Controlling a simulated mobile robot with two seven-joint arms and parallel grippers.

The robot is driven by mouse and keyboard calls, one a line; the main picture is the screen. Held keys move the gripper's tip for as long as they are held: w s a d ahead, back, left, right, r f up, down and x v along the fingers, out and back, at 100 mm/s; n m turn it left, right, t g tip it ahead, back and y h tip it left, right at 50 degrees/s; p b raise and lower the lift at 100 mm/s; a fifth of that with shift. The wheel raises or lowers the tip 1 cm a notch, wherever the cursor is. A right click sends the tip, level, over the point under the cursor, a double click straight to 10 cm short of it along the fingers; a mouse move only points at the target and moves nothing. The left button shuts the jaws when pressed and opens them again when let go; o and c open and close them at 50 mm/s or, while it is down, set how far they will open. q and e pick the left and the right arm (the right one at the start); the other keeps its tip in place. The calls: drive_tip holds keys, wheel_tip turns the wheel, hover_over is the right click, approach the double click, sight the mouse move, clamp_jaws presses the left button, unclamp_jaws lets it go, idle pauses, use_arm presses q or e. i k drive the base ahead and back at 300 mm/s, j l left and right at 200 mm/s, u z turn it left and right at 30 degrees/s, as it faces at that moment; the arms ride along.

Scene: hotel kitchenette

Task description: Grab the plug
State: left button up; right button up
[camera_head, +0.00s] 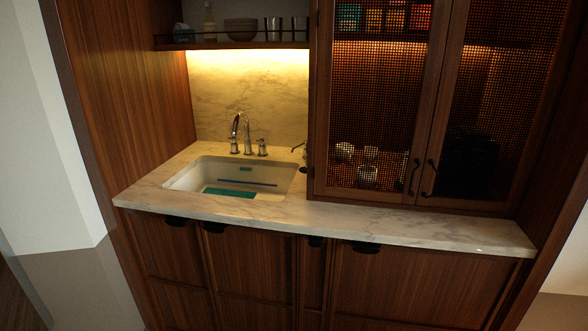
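I cannot make out a plug in the head view. The white sink (180,181) is set into the marble counter, and its drain cannot be told apart. A flat teal piece (229,192) lies low in the sink, with a thin dark bar (247,183) behind it. A small teal patch (246,169) shows on the sink's back wall. Neither of my grippers is in view.
A chrome faucet (246,135) stands behind the sink. The marble counter (400,224) is clear at the front right. Mesh-fronted cabinet doors (385,110) rise above it. An upper shelf holds a bowl (241,29), a bottle (210,24) and glasses (272,28).

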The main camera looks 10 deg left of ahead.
sight(303, 169)
drive_tip(key=k+j, duration=0.1)
drive_tip(key=j, duration=0.55)
drive_tip(key=k+j, duration=0.15)
drive_tip(key=j, duration=0.15)
drive_tip(key=i+z, duration=0.2)
drive_tip(key=z, duration=0.15)
drive_tip(key=i+z, duration=0.2)
drive_tip(key=z, duration=0.15)
drive_tip(key=i+j+z, duration=0.15)
drive_tip(key=z, duration=0.2)
